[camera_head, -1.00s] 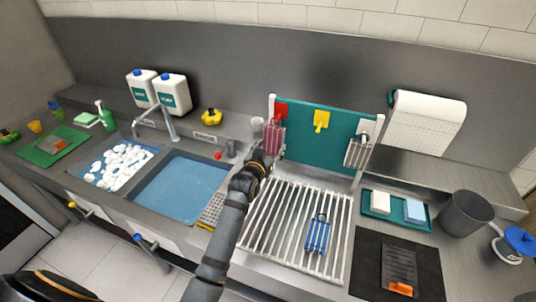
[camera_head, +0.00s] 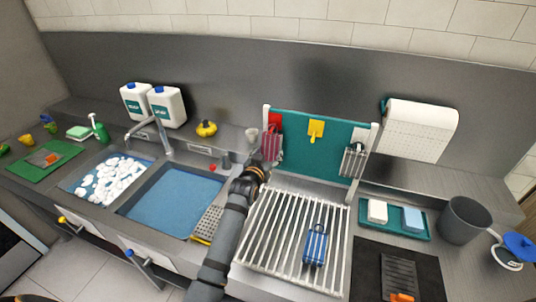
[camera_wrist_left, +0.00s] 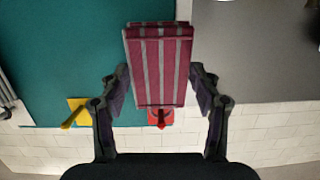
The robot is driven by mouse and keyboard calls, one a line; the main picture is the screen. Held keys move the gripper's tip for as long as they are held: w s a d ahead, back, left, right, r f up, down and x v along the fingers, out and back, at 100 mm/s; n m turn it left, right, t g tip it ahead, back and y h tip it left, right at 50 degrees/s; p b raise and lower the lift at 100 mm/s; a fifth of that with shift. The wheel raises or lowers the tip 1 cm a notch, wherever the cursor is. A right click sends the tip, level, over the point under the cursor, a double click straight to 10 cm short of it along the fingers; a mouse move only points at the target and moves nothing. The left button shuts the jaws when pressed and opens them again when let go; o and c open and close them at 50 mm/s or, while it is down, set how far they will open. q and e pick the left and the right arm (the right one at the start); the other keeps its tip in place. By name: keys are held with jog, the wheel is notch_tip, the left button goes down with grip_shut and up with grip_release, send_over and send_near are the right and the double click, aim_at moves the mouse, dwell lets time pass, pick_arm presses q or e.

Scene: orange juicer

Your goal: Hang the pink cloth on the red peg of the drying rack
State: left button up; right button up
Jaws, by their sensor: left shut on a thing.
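The pink cloth (camera_head: 270,147), striped dark pink and grey, hangs upright in front of the left part of the teal rack board. My left gripper (camera_head: 265,161) is shut on it from below. In the left wrist view the cloth (camera_wrist_left: 158,65) sits between the two fingers (camera_wrist_left: 160,88). The red peg (camera_head: 275,120) is on the board just above and behind the cloth; in the wrist view the red peg (camera_wrist_left: 160,118) shows partly past the cloth's edge. I cannot tell whether cloth and peg touch. My right gripper is not in view.
A yellow peg (camera_head: 316,128) sits to the right on the teal board (camera_head: 335,160). A grey striped cloth (camera_head: 352,160) hangs at the board's right. A white slatted rack (camera_head: 262,245) with a blue item (camera_head: 315,246) lies in front. A basin (camera_head: 172,202) is left of my arm.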

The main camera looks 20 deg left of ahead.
pick_arm(q)
jog(key=o, duration=1.4)
jog(key=shift+s, duration=0.1)
jog(key=s+r, duration=0.2)
jog(key=s, duration=0.9)
jog(key=shift+s, duration=0.3)
jog(key=shift+r, duration=0.1)
